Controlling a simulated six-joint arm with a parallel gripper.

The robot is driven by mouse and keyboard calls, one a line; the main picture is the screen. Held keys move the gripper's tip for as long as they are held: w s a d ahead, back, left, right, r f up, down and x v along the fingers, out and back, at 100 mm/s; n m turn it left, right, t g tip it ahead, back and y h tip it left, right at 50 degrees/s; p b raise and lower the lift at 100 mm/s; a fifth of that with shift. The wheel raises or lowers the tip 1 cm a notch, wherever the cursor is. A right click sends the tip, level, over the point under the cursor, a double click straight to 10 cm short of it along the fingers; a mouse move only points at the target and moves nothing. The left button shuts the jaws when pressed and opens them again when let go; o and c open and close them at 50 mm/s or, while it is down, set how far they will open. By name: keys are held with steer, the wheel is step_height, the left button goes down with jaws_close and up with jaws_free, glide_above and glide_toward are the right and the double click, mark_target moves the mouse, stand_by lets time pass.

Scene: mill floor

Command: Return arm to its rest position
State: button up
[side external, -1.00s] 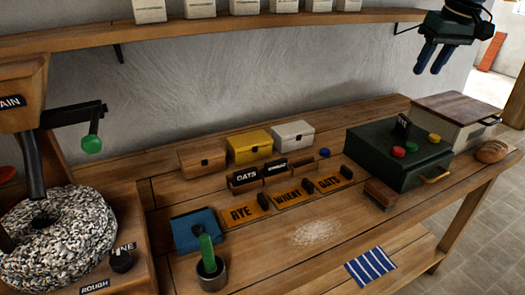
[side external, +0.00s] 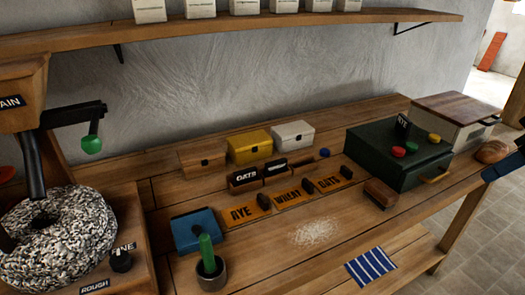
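Only a small part of my gripper (side external: 503,167) shows, at the right edge of the side external view. A dark blue finger piece is there, beside the bread loaf and past the bench's right end. The rest of the gripper and the arm are outside the picture. I cannot see both fingertips, so the opening between them is hidden. Nothing held is visible.
A millstone (side external: 60,235) stands left. A shelf (side external: 260,28) runs above.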

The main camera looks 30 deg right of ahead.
steer(key=shift+s+a+f, duration=0.15)
steer(key=shift+s+f, duration=0.9)
steer(key=shift+s, duration=0.1)
